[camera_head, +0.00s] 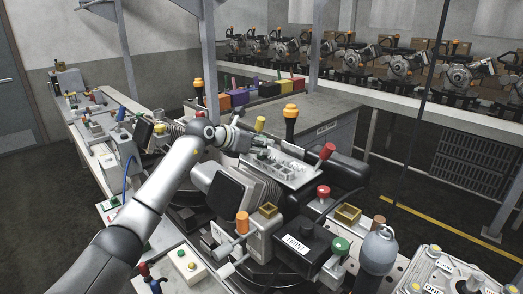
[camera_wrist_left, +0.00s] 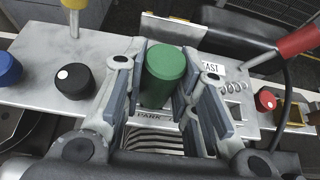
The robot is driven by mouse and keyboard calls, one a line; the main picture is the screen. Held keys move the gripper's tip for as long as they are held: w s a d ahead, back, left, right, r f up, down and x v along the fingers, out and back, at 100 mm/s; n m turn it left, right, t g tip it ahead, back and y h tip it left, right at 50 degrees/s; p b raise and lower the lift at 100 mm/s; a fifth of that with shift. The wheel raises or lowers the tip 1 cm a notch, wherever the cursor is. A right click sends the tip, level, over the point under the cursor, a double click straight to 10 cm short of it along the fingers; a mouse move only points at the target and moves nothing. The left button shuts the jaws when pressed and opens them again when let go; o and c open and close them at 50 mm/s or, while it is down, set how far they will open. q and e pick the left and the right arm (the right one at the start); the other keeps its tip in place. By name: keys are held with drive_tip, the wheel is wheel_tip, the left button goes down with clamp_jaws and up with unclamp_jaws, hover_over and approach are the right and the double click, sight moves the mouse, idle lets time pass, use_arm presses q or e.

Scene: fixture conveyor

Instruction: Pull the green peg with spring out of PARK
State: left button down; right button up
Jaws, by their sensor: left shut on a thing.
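The green peg (camera_wrist_left: 166,75) stands between the fingers of my left gripper (camera_wrist_left: 160,90) in the left wrist view, just behind the PARK label (camera_wrist_left: 149,115). The left gripper is shut on the peg, with a finger on each side. Its lower part and any spring on it are hidden. In the head view my left gripper (camera_head: 240,139) reaches over the light metal fixture plate (camera_head: 285,178); the peg is too hidden there to make out clearly. My right gripper is not seen.
A red-handled lever (camera_wrist_left: 298,42) rises to the right of the peg, near a partly covered EAST label (camera_wrist_left: 210,67) and a coil spring (camera_wrist_left: 232,87). A black knob (camera_wrist_left: 74,80) and a yellow-topped post (camera_wrist_left: 74,12) stand to the left. A FRONT-labelled box (camera_head: 300,243) stands nearer.

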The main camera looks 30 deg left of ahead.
use_arm(q)
drive_tip(key=shift+r+p, duration=0.4)
drive_tip(key=shift+r, duration=0.1)
drive_tip(key=shift+r+p, duration=0.3)
drive_tip(key=shift+r, duration=0.2)
idle(0.5)
drive_tip(key=shift+r, duration=0.1)
drive_tip(key=shift+r, duration=0.2)
drive_tip(key=shift+r+p, duration=1.7)
drive_tip(key=shift+r, duration=0.55)
